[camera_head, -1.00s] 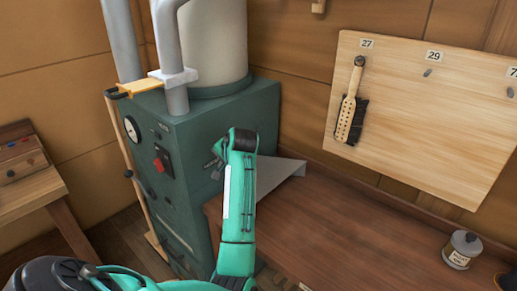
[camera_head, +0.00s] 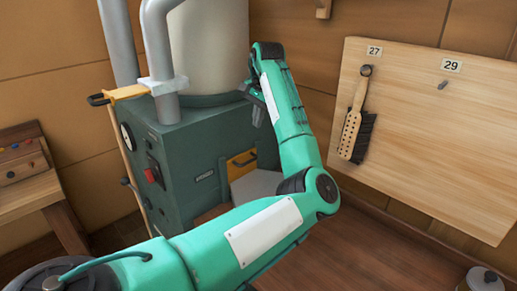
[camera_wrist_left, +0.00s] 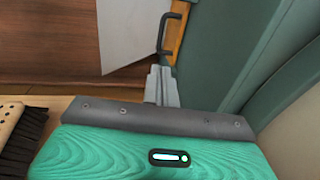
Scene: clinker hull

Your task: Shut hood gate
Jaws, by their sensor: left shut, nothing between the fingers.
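A yellow gate plate (camera_head: 241,165) with a dark handle sits at the dark green machine's right side, just above a grey hood (camera_head: 256,186). In the left wrist view the orange-yellow plate (camera_wrist_left: 176,38) and its black bar handle (camera_wrist_left: 164,36) show just beyond the fingertips. My left gripper (camera_head: 258,112) is raised above the hood, shut and empty; its closed fingers (camera_wrist_left: 160,72) point toward the handle, and contact cannot be told. A second yellow slide (camera_head: 127,93) with a black handle crosses the grey duct at upper left. My right gripper is out of view.
The green machine (camera_head: 190,150) has a gauge and a red switch. A pegboard (camera_head: 430,150) with a hanging brush (camera_head: 357,130) is on the right wall.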

